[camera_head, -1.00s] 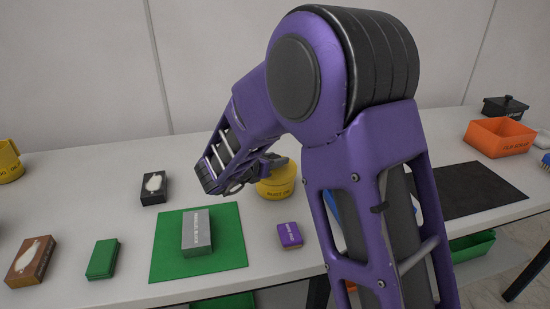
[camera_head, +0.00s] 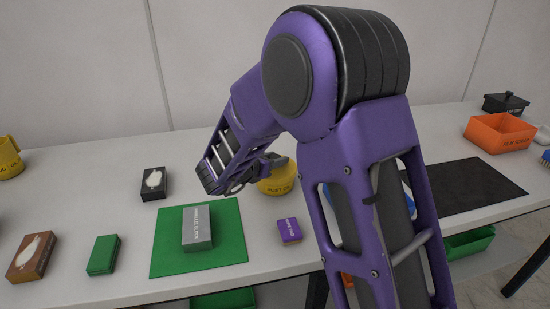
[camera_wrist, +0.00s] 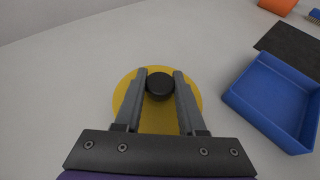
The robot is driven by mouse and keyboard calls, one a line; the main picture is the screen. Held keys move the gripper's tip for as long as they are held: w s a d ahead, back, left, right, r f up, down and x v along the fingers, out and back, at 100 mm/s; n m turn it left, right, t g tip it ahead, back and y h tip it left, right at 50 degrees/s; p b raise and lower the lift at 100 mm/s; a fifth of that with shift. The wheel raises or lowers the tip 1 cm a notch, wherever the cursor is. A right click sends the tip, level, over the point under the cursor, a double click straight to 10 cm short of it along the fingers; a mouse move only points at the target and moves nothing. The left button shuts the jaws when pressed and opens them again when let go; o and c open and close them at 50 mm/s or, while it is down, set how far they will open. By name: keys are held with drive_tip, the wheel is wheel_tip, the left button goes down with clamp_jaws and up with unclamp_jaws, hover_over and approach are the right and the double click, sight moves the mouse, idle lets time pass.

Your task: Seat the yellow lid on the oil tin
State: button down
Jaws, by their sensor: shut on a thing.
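The yellow lid (camera_wrist: 158,122) is a round disc with a black knob (camera_wrist: 159,87) on top, seen from above in the wrist view. My gripper (camera_wrist: 160,76) has its two grey fingers on either side of the knob, shut on it. In the head view, my gripper (camera_head: 266,163) is just above a round yellow body with dark lettering, the oil tin (camera_head: 279,186). My gripper and arm hide much of its top. The lid is over the tin, but I cannot tell whether it sits flush.
A blue tray (camera_wrist: 272,102) stands right of the lid. A green mat (camera_head: 168,250) bears a grey block (camera_head: 197,230); a purple box (camera_head: 289,232) is beside it. A black mat (camera_head: 465,190) and orange bin (camera_head: 498,134) are right. A yellow mug (camera_head: 8,160) is far left.

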drive_tip(key=shift+c, duration=2.1)
unclamp_jaws()
drive_tip(key=v, duration=1.7)
drive_tip(key=shift+a+r+p, duration=0.15)
drive_tip(key=shift+p, duration=0.25)
drive_tip(key=shift+s, duration=0.1)
